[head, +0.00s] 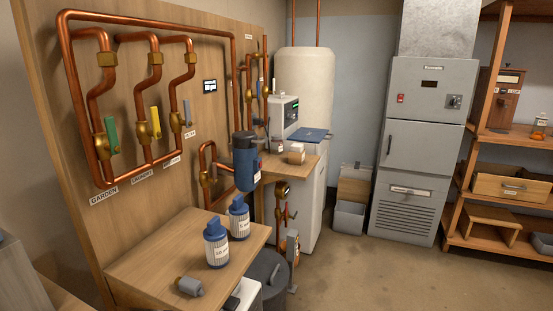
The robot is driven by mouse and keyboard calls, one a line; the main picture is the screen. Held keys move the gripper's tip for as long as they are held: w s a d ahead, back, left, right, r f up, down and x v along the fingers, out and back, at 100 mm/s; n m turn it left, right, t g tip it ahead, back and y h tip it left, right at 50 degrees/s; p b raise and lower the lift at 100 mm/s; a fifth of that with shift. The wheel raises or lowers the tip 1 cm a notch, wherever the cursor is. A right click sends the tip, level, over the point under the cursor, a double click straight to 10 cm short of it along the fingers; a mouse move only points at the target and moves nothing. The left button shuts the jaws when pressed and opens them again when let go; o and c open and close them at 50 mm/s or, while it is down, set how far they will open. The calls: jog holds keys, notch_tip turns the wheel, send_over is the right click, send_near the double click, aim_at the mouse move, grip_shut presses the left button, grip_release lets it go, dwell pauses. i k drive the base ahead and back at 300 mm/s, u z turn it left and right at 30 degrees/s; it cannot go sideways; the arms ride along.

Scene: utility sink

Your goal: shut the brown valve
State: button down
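Copper pipes run over a wooden panel (215,60) at the left. Three brass valves sit on them: one with a green lever (112,134), one with a yellow lever (155,121) and one with a grey-blue lever (187,112). All three levers stand roughly upright. Tags under the first two read GARDEN (103,196) and LAUNDRY (143,176). A red-handled valve (287,211) sits low beside the white cabinet. More brass fittings (205,179) are on the pipe near the blue filter. I cannot make out a clearly brown handle. My gripper is not in view.
A wooden bench (150,250) below the panel holds two blue-capped cartridges (216,248) and a small grey part (189,286). A blue filter housing (246,158) hangs beyond. A grey furnace (412,150) and wooden shelves (500,135) stand right. The floor (400,270) in front is clear.

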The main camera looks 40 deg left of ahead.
aim_at(215, 181)
jog(key=u, duration=0.2)
jog(key=i, duration=1.15)
jog(key=u, duration=1.2)
jog(key=i, duration=0.7)
jog(key=u, duration=0.75)
jog(key=i, duration=0.5)
jog(key=z, duration=0.05)
